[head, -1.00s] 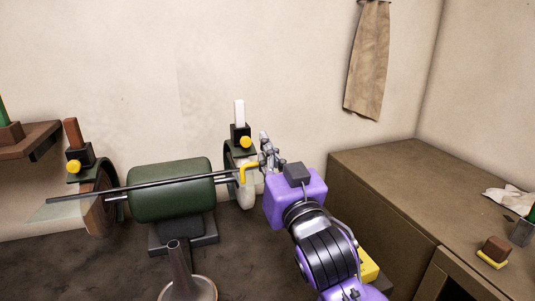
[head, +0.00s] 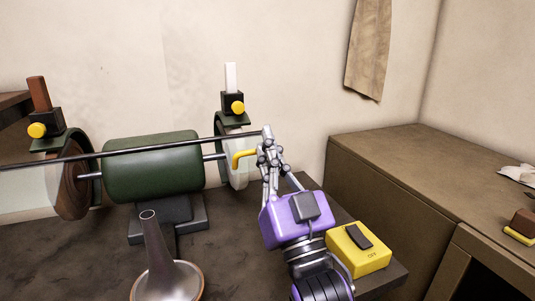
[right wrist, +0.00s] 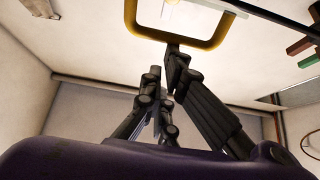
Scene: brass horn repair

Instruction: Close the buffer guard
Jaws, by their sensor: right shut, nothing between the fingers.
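The buffer has a green motor body (head: 153,167) with a brown wheel (head: 73,190) at left and a pale wheel (head: 236,168) at right. A long dark bar (head: 130,148) crosses in front of it, with a clear guard panel (head: 28,192) showing at left. A yellow handle (head: 243,156) is by the pale wheel; a yellow U-shaped loop (right wrist: 205,40) shows in the right wrist view. My right gripper (head: 268,140) is shut and empty, fingers up, close beside the handle; contact is unclear. In the wrist view its fingertips (right wrist: 165,70) are just below the loop.
A yellow switch box (head: 358,250) marked OFF sits right of my right wrist. A metal horn-shaped piece (head: 168,275) stands in front of the buffer. A brown bench (head: 430,170) is at right, and a cloth (head: 369,50) hangs on the wall.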

